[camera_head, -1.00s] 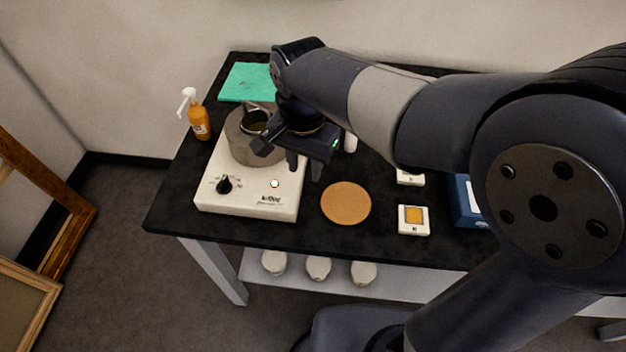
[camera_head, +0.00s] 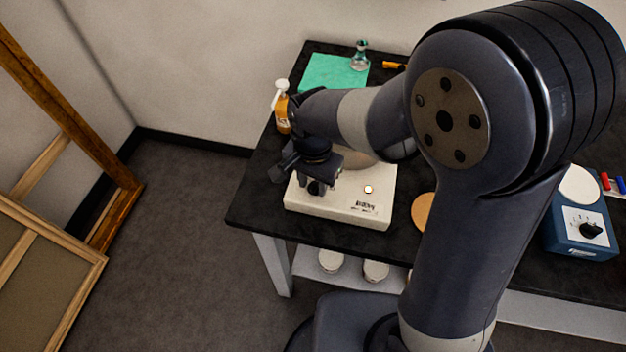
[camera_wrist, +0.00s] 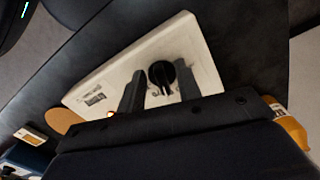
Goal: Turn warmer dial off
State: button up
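The white warmer (camera_head: 345,208) sits on the black tabletop near its left front corner, with a small lit lamp (camera_head: 368,189) on its top. Its black dial (camera_head: 316,187) is at the left of the top face; in the wrist view the dial (camera_wrist: 162,74) has its ridge pointing roughly down the picture. My gripper (camera_head: 314,187) is open, its fingers pointing down at the dial. In the wrist view the fingers (camera_wrist: 159,90) stand apart on either side of the dial's lower part. Contact cannot be told. The metal pot on the warmer is mostly hidden by my arm.
An orange bottle (camera_head: 283,112) with a white pump stands behind my gripper. A cork disc (camera_head: 422,211) is to the warmer's right. A blue device (camera_head: 580,228) with its own dial stands further right.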

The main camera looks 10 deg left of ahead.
grip_shut()
dwell(0.4)
jog(key=shift+n, duration=0.4)
jog(key=n, duration=0.3)
jog(key=shift+d+n+b, duration=0.25)
jog(key=shift+n+b, duration=0.05)
jog(key=n, duration=0.4)
jog(key=shift+d+n, duration=0.25)
jog(key=shift+n, duration=0.05)
jog(key=n, duration=0.4)
jog(key=shift+w+d+n+b, duration=0.2)
jog(key=shift+n+b, duration=0.1)
jog(key=shift+w+d+n, duration=0.1)
jog(key=shift+w+n, duration=0.1)
jog(key=shift+n, duration=2)
